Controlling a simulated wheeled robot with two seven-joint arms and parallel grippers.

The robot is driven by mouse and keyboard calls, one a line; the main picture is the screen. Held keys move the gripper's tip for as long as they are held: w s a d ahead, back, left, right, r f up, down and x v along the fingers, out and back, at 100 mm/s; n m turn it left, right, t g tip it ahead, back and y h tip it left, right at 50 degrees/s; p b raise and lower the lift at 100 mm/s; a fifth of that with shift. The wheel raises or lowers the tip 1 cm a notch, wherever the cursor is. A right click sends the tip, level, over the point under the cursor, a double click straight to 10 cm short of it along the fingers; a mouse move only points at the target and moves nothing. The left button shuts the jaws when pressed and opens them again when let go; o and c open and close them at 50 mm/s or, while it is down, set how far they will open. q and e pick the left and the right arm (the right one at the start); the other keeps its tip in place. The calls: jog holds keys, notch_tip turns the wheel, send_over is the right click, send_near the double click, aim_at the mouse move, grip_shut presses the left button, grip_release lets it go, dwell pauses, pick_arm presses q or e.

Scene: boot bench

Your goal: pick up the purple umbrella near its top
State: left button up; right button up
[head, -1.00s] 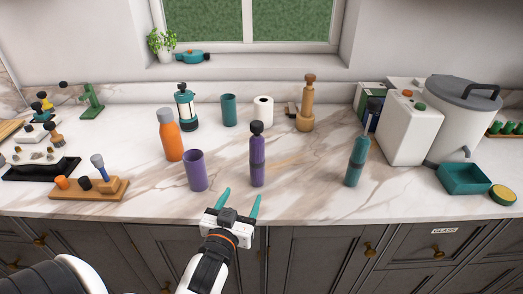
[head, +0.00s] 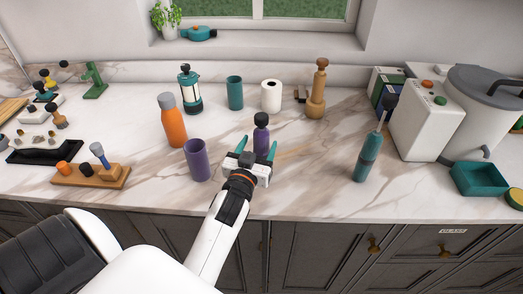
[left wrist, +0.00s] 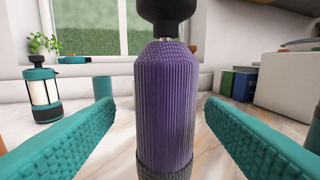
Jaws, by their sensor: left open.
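The purple umbrella (head: 261,138) stands upright on the marble counter, folded, with a black knob on top. In the left wrist view the umbrella (left wrist: 165,100) fills the middle, its ribbed purple body below the dark knob and a grey band at the bottom edge. My left gripper (head: 259,150) is open, its teal fingers on either side of the umbrella's body with a visible gap at each side. In the head view the gripper hides the umbrella's lower part. My right gripper is not in view.
A purple cup (head: 197,160) stands close left of the gripper, with an orange bottle (head: 173,122) behind it. A teal umbrella-like item (head: 368,158) stands to the right. A paper roll (head: 271,96) and teal cup (head: 235,93) stand behind.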

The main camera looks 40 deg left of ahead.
pick_arm(q)
jog(key=p+x, duration=0.1)
jog(key=x, duration=0.2)
jog(key=shift+w+d, duration=0.1)
jog(key=shift+w, duration=0.3)
jog(key=shift+w+f, duration=0.1)
jog(key=shift+w, duration=0.1)
jog(key=shift+s, duration=0.1)
jog(key=c, duration=1.2)
